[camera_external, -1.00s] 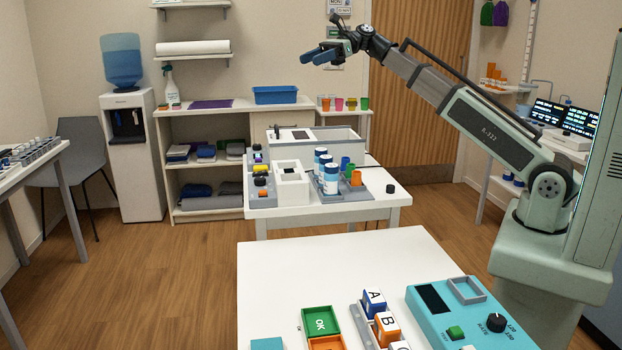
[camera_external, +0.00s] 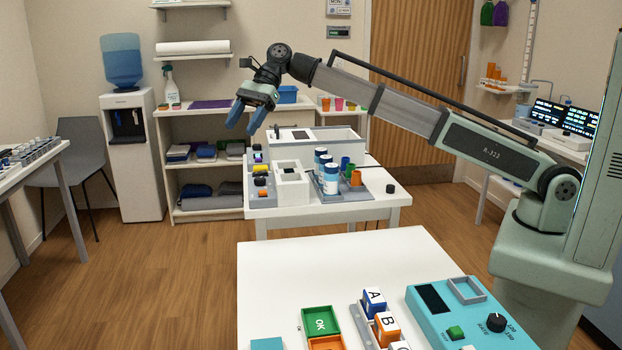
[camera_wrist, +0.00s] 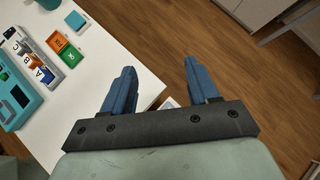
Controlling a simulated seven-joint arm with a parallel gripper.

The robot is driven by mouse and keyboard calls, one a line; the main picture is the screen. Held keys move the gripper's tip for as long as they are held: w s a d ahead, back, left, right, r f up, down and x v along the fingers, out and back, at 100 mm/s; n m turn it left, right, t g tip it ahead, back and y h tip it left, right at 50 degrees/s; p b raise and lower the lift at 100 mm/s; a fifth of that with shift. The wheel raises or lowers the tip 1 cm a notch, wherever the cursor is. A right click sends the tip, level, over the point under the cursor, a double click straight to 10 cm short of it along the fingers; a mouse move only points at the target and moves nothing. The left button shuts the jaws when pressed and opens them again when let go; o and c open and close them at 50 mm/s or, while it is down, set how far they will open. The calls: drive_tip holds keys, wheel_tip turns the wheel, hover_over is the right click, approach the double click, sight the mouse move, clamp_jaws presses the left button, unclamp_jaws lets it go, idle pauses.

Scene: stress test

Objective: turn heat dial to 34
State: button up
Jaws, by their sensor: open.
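I cannot make out a dial marked heat in either view. A black dial (camera_external: 496,322) with numbers around it sits on the teal device (camera_external: 425,318) on the near table; its label looks like RATE. Small black and yellow parts (camera_external: 260,182) stand at the left end of the far table, too small to tell what they are. My gripper (camera_external: 243,118) is open and empty, fingers pointing down, in the air above the far table's left end in the picture. In the wrist view my gripper's blue fingers (camera_wrist: 159,68) stand apart with nothing between them.
Bare floor lies left of both tables.

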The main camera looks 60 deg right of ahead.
drive_tip(key=w+d+f+n+h, duration=0.3)
drive_tip(key=w+f+n+h, duration=0.2)
drive_tip(key=n, duration=0.1)
drive_tip(key=n+h, duration=0.5)
drive_tip(key=n, duration=1.1)
hover_over(260, 178)
wheel_tip(260, 178, down, 14)
drive_tip(key=shift+f, duration=0.1)
drive_tip(key=c, duration=1)
drive_tip(key=shift+c, duration=0.2)
